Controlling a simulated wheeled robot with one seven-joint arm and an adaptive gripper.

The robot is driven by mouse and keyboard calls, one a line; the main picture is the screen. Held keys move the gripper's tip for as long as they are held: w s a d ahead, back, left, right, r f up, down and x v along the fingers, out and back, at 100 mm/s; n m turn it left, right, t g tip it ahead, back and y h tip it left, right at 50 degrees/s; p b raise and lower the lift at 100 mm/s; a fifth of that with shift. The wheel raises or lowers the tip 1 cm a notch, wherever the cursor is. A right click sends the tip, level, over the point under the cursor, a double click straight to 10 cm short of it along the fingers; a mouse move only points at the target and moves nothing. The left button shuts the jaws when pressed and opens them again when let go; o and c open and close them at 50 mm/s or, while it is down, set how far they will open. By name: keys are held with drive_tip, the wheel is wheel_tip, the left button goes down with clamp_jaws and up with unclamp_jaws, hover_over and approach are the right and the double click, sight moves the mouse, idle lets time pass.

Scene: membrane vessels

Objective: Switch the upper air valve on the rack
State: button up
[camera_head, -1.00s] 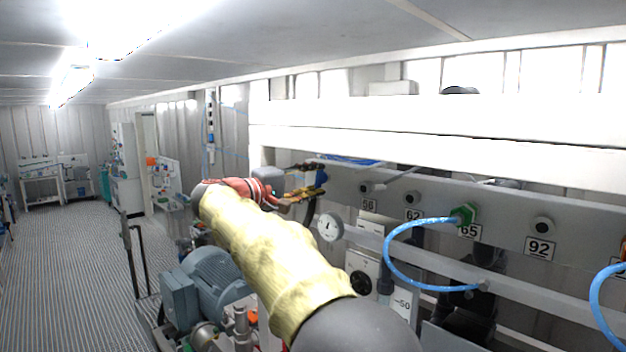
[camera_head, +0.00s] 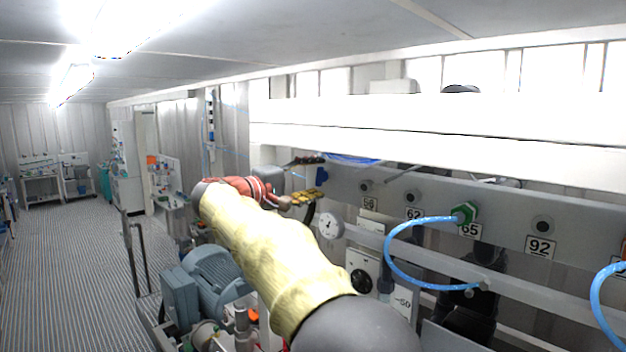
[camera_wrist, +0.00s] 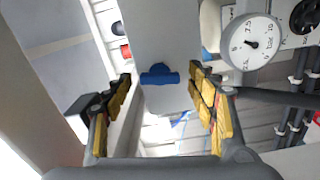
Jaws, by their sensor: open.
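A blue valve handle (camera_wrist: 160,76) sits on a pale grey rack panel (camera_wrist: 165,30) in the wrist view. It lies crosswise between the fingertips in the picture, with a gap on each side. My gripper (camera_wrist: 160,80) is open, with yellow pads on both fingers, and holds nothing. In the head view my gripper (camera_head: 316,178) is at the left end of the rack, fingers pointing right. How far the tips are from the handle in depth is hard to tell.
A round pressure gauge (camera_wrist: 252,42) is right of the handle, and it also shows in the head view (camera_head: 330,225). A blue hose (camera_head: 398,262) loops from a green fitting (camera_head: 465,213). A white beam (camera_head: 440,112) runs above the rack. A blue-grey motor (camera_head: 213,280) stands below my arm.

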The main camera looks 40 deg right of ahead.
drive_tip(key=s+a, duration=0.1)
drive_tip(key=a, duration=1.1)
drive_tip(key=shift+s, duration=0.3)
